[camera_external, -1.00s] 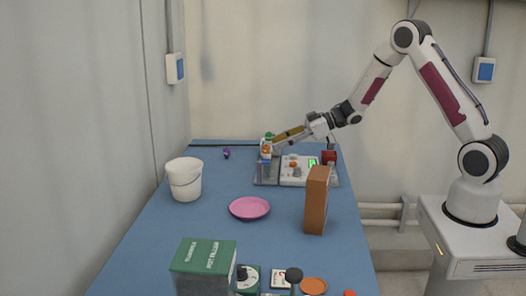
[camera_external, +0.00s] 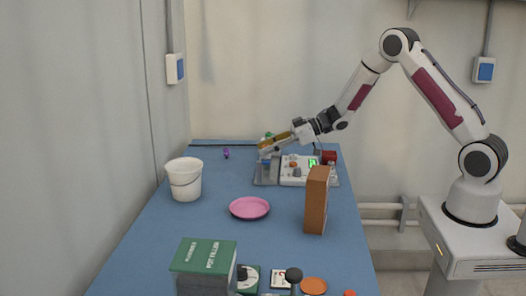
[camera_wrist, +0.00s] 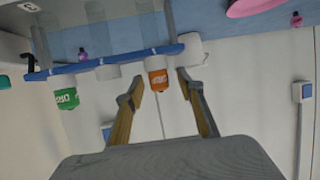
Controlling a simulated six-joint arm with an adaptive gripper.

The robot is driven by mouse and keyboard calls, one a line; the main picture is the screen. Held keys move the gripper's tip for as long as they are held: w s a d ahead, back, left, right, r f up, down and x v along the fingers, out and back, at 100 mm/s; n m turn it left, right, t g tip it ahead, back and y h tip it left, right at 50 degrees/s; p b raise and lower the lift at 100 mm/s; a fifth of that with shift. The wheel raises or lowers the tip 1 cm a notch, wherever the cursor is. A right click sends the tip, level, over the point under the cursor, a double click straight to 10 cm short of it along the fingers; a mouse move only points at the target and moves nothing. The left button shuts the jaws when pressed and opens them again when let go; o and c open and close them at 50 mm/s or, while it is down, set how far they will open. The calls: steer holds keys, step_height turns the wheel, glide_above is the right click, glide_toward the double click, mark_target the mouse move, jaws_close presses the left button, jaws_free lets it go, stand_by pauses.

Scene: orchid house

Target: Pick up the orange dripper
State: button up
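The orange dripper (camera_wrist: 157,78) shows in the wrist view at the blue bar of a rack (camera_wrist: 100,65), with a pale clear part beyond the bar. My gripper (camera_wrist: 158,87) is open, with one finger to each side of the dripper. The dripper's near end lies roughly level with the fingertips, and I cannot tell whether either finger touches it. In the external view my gripper (camera_external: 263,148) is over the rack area at the far end of the table and hides the orange dripper there.
A green dripper (camera_wrist: 66,99) hangs on the same rack, left of my fingers. In the external view, a device with a lit green screen (camera_external: 297,170) stands beside the rack. A brown box (camera_external: 316,200), pink plate (camera_external: 249,208) and white bucket (camera_external: 184,180) stand nearer.

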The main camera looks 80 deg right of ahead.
steer(key=c, duration=0.9)
steer(key=shift+r, duration=0.2)
steer(key=shift+r, duration=4.85)
